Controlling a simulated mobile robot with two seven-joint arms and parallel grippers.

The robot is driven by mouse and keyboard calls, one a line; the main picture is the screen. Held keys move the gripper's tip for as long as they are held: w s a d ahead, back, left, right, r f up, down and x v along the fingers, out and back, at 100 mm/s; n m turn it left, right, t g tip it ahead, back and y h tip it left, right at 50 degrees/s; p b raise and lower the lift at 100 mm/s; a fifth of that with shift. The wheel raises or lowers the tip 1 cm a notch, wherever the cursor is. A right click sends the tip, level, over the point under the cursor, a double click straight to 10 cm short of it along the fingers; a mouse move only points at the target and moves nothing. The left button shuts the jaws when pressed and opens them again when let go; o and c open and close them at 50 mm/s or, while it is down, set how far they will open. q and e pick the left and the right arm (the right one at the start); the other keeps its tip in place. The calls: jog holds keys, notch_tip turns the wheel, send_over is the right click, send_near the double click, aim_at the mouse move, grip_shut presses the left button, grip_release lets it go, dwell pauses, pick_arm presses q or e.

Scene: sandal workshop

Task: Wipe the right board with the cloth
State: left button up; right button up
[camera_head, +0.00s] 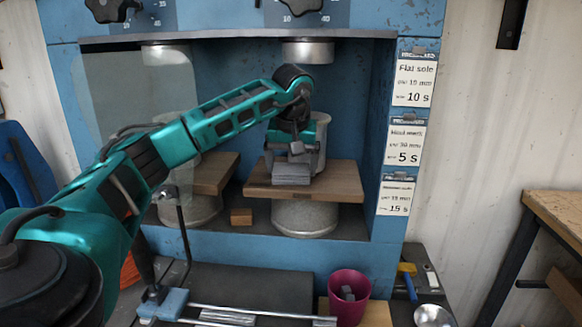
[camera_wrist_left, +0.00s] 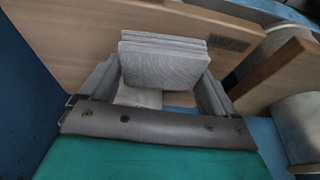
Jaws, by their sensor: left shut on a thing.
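The right board (camera_head: 335,183) is a brown wooden slab on a round metal pedestal (camera_head: 304,219) inside the blue press. My left gripper (camera_head: 291,156) reaches in over this board and is shut on a folded grey cloth (camera_head: 291,174). The cloth sits at the board's top, left of its middle; I cannot tell whether it presses on the wood. In the left wrist view the layered cloth (camera_wrist_left: 165,62) shows between the fingers of the gripper (camera_wrist_left: 160,85), with the board (camera_wrist_left: 60,30) behind it. My right gripper is not in view.
The left board (camera_head: 218,170) stands close by on its own pedestal, partly behind my arm and a clear panel (camera_head: 130,85). A metal press head (camera_head: 308,52) hangs above the right board. A small wooden block (camera_head: 241,216) lies between pedestals. A magenta cup (camera_head: 348,303) stands in front.

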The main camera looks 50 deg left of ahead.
aim_at(280, 184)
pick_arm(q)
jog(key=shift+s+a, duration=0.7)
jog(key=shift+a, duration=0.25)
jog(key=shift+s+d+f, duration=0.15)
jog(key=shift+s+d, duration=0.55)
jog(key=shift+s, duration=0.1)
jog(key=shift+s+d+f, duration=0.1)
jog(key=shift+s+d, duration=0.55)
jog(key=shift+s, duration=0.1)
jog(key=shift+r, duration=3.1)
jog(key=shift+r, duration=0.1)
jog(key=shift+r, duration=1.4)
